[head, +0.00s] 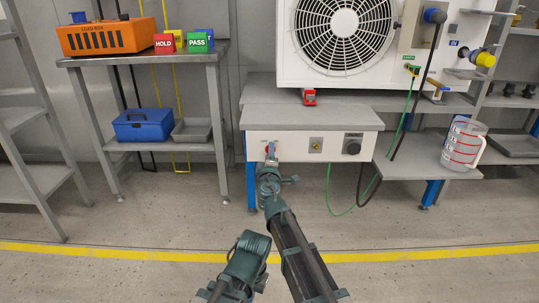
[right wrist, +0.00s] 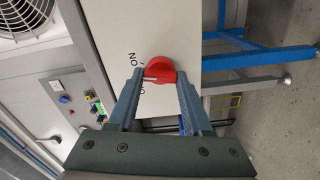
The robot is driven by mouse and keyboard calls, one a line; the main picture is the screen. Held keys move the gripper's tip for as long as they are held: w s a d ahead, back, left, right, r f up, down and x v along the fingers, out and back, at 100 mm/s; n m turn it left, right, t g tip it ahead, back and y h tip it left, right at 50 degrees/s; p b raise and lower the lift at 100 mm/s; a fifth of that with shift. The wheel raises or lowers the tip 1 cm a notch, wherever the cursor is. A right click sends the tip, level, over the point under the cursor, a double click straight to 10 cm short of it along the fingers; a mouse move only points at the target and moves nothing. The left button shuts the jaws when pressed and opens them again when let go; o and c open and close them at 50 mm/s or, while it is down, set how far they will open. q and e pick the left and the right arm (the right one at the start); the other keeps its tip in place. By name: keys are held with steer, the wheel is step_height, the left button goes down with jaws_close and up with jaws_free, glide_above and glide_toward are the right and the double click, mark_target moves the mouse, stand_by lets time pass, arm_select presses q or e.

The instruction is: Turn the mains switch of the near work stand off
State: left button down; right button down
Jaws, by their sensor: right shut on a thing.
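The near work stand has a white front panel (head: 306,147) below its grey top. Its mains switch is a red round knob (right wrist: 159,71) with a pale line across it. The panel beside it is marked ON, and a second mark is partly covered by a finger. The line points left in the right wrist view, and I cannot tell which mark it meets. My right gripper (right wrist: 159,76) has one finger on each side of the knob and is shut on it. In the head view the right gripper (head: 271,158) reaches the panel's left end. My left gripper is not in view.
A large white fan unit (head: 343,40) stands behind the panel. Green and black cables hang right of the panel. A clear jug (head: 465,145) stands on the right shelf. The floor in front is clear.

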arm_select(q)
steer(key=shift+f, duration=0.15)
arm_select(e)
steer(key=shift+f+n, duration=0.15)
steer(key=shift+n, duration=4.05)
steer(key=shift+c, duration=1.6)
jaws_free()
steer(key=shift+s, duration=0.1)
